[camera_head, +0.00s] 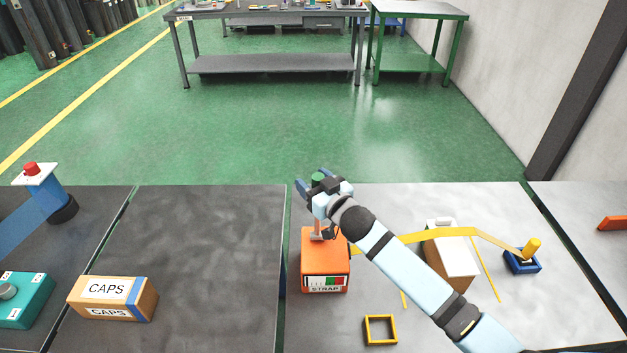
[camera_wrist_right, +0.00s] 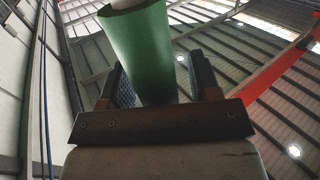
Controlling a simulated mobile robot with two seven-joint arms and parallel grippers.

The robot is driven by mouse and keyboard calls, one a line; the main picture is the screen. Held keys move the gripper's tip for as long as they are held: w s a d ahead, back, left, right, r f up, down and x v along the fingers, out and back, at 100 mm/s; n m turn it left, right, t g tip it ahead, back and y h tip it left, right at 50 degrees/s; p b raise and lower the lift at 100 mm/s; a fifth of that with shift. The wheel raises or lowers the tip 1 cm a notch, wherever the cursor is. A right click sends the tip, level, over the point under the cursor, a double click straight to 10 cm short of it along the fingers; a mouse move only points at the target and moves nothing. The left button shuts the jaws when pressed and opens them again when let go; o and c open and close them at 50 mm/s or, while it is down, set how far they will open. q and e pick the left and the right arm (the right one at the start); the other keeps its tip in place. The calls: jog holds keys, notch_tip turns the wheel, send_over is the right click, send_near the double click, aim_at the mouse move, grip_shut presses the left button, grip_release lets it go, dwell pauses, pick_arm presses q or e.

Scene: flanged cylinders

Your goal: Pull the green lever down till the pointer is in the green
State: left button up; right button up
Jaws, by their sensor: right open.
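The orange box (camera_head: 325,262) marked STRAP stands on the light table, with a small red, white and green gauge (camera_head: 327,282) on its front. The pointer is too small to make out. A lever rises from the box, and its green grip (camera_head: 318,178) shows at the top. My right gripper (camera_head: 318,188) is at this grip, its fingers on either side. In the right wrist view the green grip (camera_wrist_right: 142,50) stands between the two open fingers of the gripper (camera_wrist_right: 160,85), with gaps visible beside it. My left gripper is not in view.
A white-topped brown box (camera_head: 450,255) stands under a yellow strap (camera_head: 440,234) right of my arm. A blue block with a yellow peg (camera_head: 530,250) is farther right. A yellow square frame (camera_head: 380,330) lies in front. A CAPS box (camera_head: 112,298) is left; the dark table between is clear.

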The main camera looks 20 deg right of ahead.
jog(key=shift+c, duration=0.5)
grip_shut()
jog(key=shift+s+a+f+b, duration=0.1)
jog(key=shift+s+f+b, duration=0.1)
jog(key=shift+b, duration=0.15)
jog(key=s+n+t+b, duration=0.1)
jog(key=s+b, duration=0.1)
jog(key=s+a+t+b, duration=0.1)
jog(key=s+b, duration=0.1)
jog(key=shift+s+a+n+y, duration=0.1)
jog(key=shift+s+n+y, duration=0.05)
jog(key=shift+n+y, duration=0.25)
jog(key=shift+o, duration=0.5)
grip_release()
